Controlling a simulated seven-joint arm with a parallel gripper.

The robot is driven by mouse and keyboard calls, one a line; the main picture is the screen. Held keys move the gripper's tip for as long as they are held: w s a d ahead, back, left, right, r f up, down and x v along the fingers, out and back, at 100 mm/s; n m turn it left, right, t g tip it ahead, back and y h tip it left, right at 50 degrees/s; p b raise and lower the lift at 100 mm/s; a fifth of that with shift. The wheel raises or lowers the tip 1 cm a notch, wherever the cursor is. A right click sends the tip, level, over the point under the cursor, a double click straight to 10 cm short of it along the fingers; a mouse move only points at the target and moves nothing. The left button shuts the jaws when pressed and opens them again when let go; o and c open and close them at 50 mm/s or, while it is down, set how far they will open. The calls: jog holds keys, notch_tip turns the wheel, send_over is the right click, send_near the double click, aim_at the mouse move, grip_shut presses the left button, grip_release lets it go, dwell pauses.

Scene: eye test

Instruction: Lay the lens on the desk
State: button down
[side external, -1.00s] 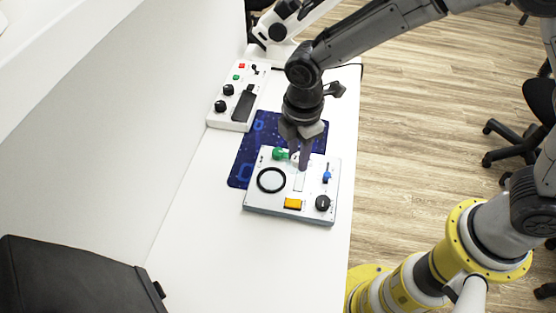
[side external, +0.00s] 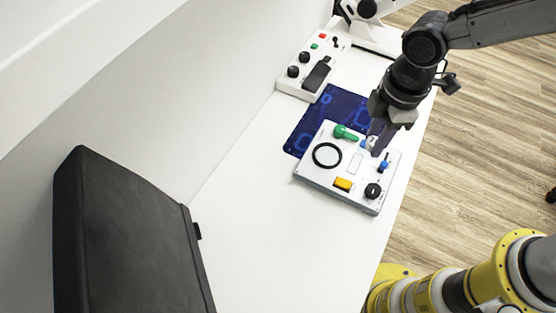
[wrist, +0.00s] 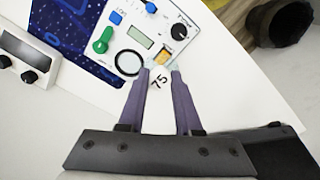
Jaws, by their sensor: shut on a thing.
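My gripper (side external: 374,150) is shut on a small pale piece marked "75", apparently the lens (wrist: 158,80). In the wrist view the piece sits between my two fingertips (wrist: 161,73). In the side view only a small pale part of it shows at the fingers. My gripper is over the back right part of a white control panel (side external: 320,178). I cannot tell its height above the panel. The white desk (side external: 255,215) lies under the panel, with bare surface at its front.
The panel carries a green lever (side external: 345,133), a black ring (side external: 327,155), a yellow button (side external: 343,184), a black knob (side external: 373,191) and a blue slider (side external: 384,165). Behind are a blue patterned mat (side external: 305,130) and another control box (side external: 297,88). A black case (side external: 130,230) stands front left.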

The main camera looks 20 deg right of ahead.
jog(key=w+a+f, duration=0.2)
jog(key=a+f, duration=0.1)
jog(key=a, duration=0.4)
send_over(274, 164)
jog(key=f, duration=1)
jog(key=shift+s+d, duration=0.15)
jog(key=shift+s, duration=0.05)
jog(key=shift+w+a+f, duration=0.2)
jog(key=shift+f, duration=1.6)
jog(key=shift+f, duration=0.15)
jog(key=c, duration=0.6)
grip_release()
